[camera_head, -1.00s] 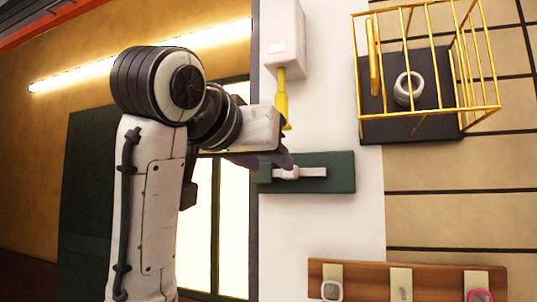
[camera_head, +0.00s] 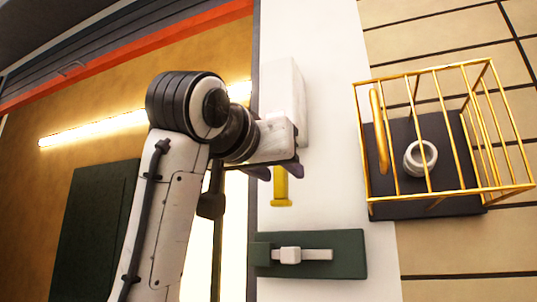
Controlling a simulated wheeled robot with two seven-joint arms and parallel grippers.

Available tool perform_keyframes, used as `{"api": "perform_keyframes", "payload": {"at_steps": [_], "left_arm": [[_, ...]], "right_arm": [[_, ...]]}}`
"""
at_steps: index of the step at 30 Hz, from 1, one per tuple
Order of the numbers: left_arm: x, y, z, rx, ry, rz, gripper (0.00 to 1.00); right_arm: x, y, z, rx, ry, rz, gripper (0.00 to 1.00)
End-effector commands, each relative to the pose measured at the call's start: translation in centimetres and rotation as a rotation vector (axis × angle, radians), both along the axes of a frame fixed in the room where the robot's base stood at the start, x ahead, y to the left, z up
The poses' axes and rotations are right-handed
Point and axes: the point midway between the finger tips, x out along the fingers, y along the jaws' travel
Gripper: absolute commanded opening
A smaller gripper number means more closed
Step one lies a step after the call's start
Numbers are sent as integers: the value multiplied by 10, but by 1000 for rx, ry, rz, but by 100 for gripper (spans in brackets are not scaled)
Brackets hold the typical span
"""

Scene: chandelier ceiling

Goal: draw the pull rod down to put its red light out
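The yellow pull rod (camera_head: 281,188) hangs from the underside of a white box (camera_head: 286,98) on the white wall strip. Its lower end, with a wider foot, shows below my gripper. My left gripper (camera_head: 276,172) is just under the box, at the rod's upper part. Its two dark fingertips are spread apart, one on each side of the rod as seen here. I cannot tell whether either finger touches it. My wrist hides the rod's top and part of the box. No red light shows in view. My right gripper is out of view.
A dark green plate with a white sliding handle (camera_head: 290,255) is on the wall below the rod. A yellow wire cage (camera_head: 445,130) with a white ring on a dark base juts out at right. A lit strip (camera_head: 95,128) is on the ochre wall at left.

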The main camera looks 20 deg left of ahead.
Motion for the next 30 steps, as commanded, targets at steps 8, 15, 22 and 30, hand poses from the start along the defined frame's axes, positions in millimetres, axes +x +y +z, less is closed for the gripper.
{"api": "perform_keyframes", "payload": {"at_steps": [8, 15, 22, 30], "left_arm": [[13, 0, -1, 0, 1, 0, 39], [13, 0, -1, 0, 1, 0, 29], [13, 0, -1, 0, 1, 0, 0], [13, 0, -5, 0, 1, 0, 0]], "right_arm": [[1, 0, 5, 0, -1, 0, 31], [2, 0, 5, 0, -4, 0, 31], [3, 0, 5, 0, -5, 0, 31], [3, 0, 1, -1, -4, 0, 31]]}}
